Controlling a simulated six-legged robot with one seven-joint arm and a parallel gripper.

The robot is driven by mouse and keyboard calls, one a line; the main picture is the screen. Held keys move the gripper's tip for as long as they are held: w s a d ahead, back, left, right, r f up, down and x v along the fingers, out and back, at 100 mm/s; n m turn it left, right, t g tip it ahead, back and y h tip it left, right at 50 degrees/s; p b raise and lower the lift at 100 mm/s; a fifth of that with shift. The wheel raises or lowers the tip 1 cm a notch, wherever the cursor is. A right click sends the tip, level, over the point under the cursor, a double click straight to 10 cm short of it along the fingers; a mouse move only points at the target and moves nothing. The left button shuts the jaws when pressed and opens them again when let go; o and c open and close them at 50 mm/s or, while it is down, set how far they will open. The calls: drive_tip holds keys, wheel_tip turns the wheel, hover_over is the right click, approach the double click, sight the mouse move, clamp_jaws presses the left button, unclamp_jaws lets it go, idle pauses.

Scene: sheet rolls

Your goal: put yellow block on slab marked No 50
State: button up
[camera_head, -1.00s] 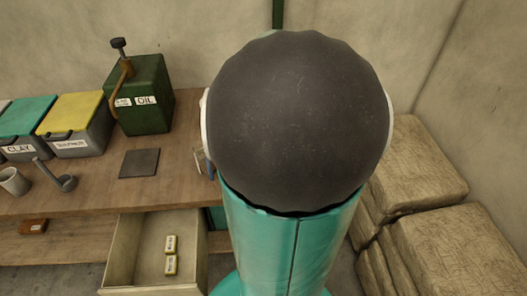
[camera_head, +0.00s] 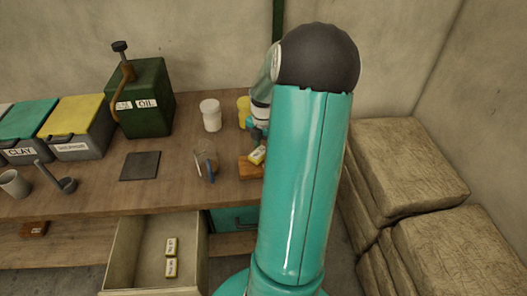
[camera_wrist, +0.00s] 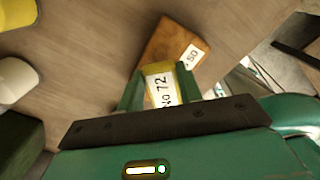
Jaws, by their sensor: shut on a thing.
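The block also shows in the head view (camera_head: 257,155). The slab (camera_wrist: 172,40) is orange-brown wood with a white label on which "50" can be read. It lies on the bench, and shows partly behind my arm in the head view (camera_head: 250,171). The block's lower side is hidden.
A glass jug (camera_head: 207,166), a white jar (camera_head: 210,115) and a yellow container (camera_head: 243,110) stand near the slab. A dark plate (camera_head: 140,165) lies further left. An open drawer (camera_head: 128,255) holds two labelled yellow-and-white blocks. Sacks (camera_head: 400,165) are stacked at right.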

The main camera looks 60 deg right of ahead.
drive_tip(key=shift+f, duration=1.2)
drive_tip(key=shift+f, duration=0.15)
drive_tip(key=o, duration=1)
